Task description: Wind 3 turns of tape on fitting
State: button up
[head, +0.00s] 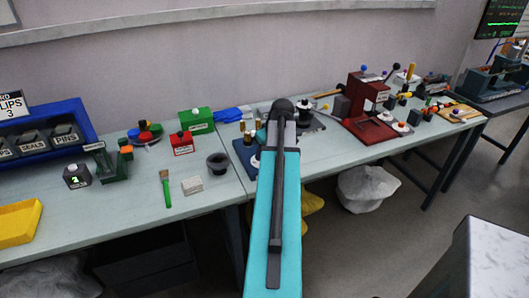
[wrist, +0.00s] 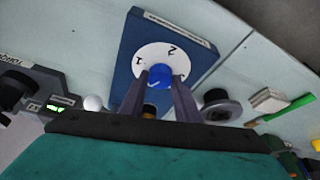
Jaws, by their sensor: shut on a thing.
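In the wrist view a blue base (wrist: 196,60) carries a round white dial (wrist: 146,55) with dark numbers, of which a 2 is clear. A small brass-coloured piece (wrist: 149,109) shows low between the fingers, mostly hidden. In the head view my arm covers the gripper and most of the dial; the blue base (head: 241,156) and brass fittings (head: 249,139) show left of it. I see no tape clearly.
A dark red press (head: 368,106) stands to the right.

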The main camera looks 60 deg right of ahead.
jog(key=shift+m, duration=0.6)
jog(key=shift+a, duration=0.1)
jog(key=shift+m+g+h+p, duration=0.5)
jog(key=shift+m+h, duration=0.2)
jog(key=shift+m, duration=1)
jog(key=shift+m+h, duration=0.3)
jog(key=shift+m, duration=0.3)
jog(key=shift+w+a+m+g+p, duration=0.15)
jog(key=shift+m+g+p, duration=0.25)
jog(key=shift+m, duration=1)
jog(key=shift+w+m+g+h, duration=0.1)
jog(key=shift+m+g+h, duration=0.45)
jog(key=shift+m, duration=0.85)
